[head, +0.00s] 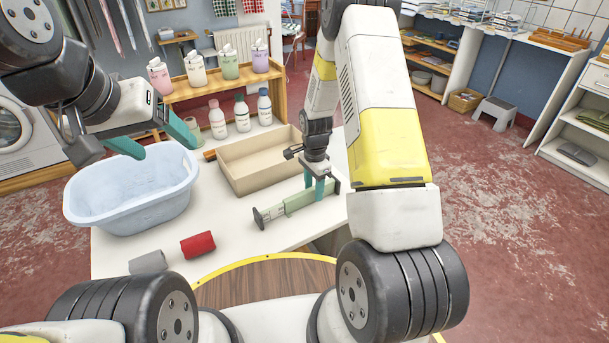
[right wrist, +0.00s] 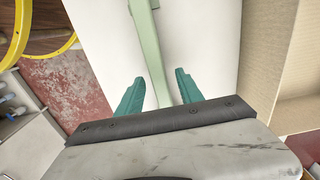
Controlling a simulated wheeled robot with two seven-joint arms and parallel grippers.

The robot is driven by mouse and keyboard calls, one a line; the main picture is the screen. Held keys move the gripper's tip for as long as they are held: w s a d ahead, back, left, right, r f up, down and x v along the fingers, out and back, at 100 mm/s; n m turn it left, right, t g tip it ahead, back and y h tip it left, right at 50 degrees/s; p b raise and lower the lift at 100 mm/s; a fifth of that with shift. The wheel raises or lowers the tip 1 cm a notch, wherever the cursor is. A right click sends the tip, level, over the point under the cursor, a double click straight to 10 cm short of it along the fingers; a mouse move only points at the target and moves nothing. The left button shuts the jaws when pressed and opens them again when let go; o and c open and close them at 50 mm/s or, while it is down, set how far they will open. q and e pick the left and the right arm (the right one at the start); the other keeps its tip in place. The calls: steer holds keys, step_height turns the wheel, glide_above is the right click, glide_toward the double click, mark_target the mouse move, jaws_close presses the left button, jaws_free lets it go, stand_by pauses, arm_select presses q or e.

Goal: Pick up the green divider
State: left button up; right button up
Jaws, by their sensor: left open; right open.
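The green divider (head: 290,204) is a pale green bar with dark grey end pieces. It lies on the white table, in front of the beige box. My right gripper (head: 320,188) points down over the bar's right part with its teal fingers apart. In the right wrist view the divider (right wrist: 152,48) runs lengthwise between the two open fingers (right wrist: 157,90), with a gap visible on each side. Its near end is hidden behind the gripper body. My left gripper (head: 155,139) is open and empty, above the blue basin's back edge.
A pale blue basin (head: 130,192) stands on the table's left. An open beige box (head: 235,168) sits behind the divider. A red roll (head: 198,244) and a grey roll (head: 149,262) lie in front. Several bottles (head: 217,120) stand behind. The table between red roll and divider is clear.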

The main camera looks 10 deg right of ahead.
step_height(320, 180, down, 2)
steer(key=shift+f, duration=0.1)
jaws_close()
steer(key=shift+r, duration=0.2)
